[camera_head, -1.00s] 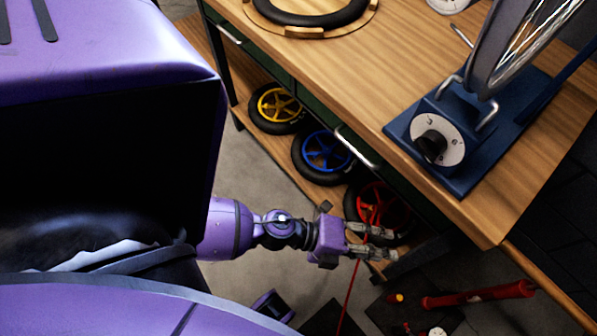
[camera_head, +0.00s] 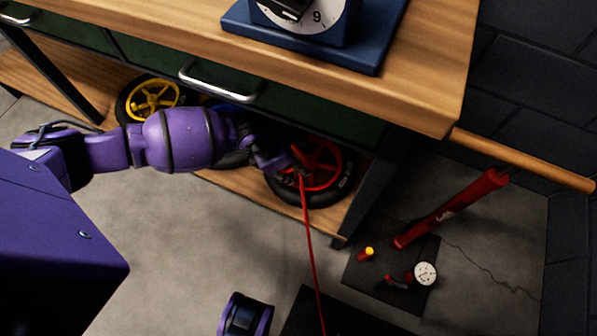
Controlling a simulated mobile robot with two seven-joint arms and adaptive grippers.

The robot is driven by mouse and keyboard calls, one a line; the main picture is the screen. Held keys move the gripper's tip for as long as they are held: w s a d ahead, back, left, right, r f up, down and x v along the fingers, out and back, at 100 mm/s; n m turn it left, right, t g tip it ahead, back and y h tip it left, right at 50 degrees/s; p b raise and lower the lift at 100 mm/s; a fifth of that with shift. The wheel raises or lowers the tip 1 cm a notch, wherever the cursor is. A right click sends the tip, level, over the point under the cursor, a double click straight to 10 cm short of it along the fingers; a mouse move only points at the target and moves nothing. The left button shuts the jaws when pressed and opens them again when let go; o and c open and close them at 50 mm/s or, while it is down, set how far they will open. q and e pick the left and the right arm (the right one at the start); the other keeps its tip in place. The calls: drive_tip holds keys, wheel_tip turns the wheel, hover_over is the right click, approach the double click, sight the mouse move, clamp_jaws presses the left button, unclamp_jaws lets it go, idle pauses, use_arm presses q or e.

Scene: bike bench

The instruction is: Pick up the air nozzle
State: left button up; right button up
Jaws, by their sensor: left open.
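No air nozzle can be told for certain. A thin red hose (camera_head: 310,245) runs from the floor up to the red-spoked wheel (camera_head: 325,178) on the low shelf. Its upper end is lost against the wheel and my fingers. My left gripper (camera_head: 291,170) is open at the left part of that wheel, close to the hose's upper end. Whether it touches either is unclear. A small red and yellow piece (camera_head: 366,254) lies on a dark mat (camera_head: 420,292), beside a red-handled piece (camera_head: 397,282) and a round white gauge (camera_head: 426,272).
A wooden bench (camera_head: 420,90) with a blue stand (camera_head: 370,45) overhangs the shelf. A dark bench leg (camera_head: 372,195) stands right of the wheel. A red pump (camera_head: 450,210) leans near the mat. A yellow-spoked wheel (camera_head: 152,97) stands further left.

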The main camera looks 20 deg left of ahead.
use_arm(q)
drive_tip(key=b+x, duration=0.2)
drive_tip(key=x, duration=0.3)
drive_tip(key=shift+w+a, duration=0.15)
drive_tip(key=shift+r, duration=0.1)
clamp_jaws()
